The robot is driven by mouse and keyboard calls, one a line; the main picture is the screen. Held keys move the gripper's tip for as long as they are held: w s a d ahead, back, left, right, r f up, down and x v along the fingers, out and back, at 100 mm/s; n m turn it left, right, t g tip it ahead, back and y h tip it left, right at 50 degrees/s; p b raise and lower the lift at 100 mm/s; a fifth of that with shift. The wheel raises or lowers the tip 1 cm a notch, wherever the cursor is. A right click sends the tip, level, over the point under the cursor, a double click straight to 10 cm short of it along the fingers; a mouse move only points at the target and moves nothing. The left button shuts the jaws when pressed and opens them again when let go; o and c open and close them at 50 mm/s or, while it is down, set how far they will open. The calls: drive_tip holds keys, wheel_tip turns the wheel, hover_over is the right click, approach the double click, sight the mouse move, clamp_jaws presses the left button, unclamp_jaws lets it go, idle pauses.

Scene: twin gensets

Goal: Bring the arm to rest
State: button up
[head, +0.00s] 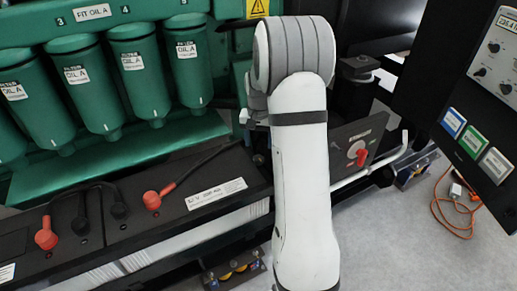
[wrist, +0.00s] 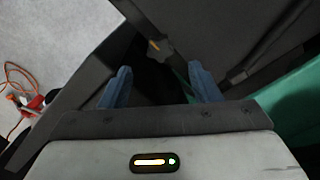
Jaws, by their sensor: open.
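My gripper (wrist: 160,82) shows in the wrist view with its two blue fingers well apart and nothing between them. Dark surfaces lie beyond the fingertips. In the head view my white arm (head: 301,170) rises through the middle of the picture to a grey ribbed joint. My gripper is hidden there.
Green oil filters (head: 190,65) hang at the left above black batteries (head: 110,215) with red terminal caps. A red rotary switch (head: 361,156) sits right of my arm. A control panel (head: 490,80) stands at far right. An orange cable (head: 455,205) lies on the grey floor.

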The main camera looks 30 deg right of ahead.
drive_tip(key=shift+r, duration=0.55)
drive_tip(key=shift+a+r, duration=0.1)
drive_tip(key=shift+r, duration=0.05)
drive_tip(key=s+a+r+n+t+p, duration=0.1)
drive_tip(key=s+a+r+n+p, duration=0.25)
drive_tip(key=s+a+r, duration=0.8)
drive_tip(key=s+a+r+n+p, duration=0.1)
drive_tip(key=s+a+r, duration=0.1)
drive_tip(key=s, duration=0.5)
drive_tip(key=s+a+r+n+t+p, duration=0.1)
drive_tip(key=s+a+r+n, duration=0.1)
drive_tip(key=s, duration=0.6)
drive_tip(key=shift+a+r+t, duration=0.3)
drive_tip(key=shift+r, duration=0.15)
drive_tip(key=shift+n, duration=0.25)
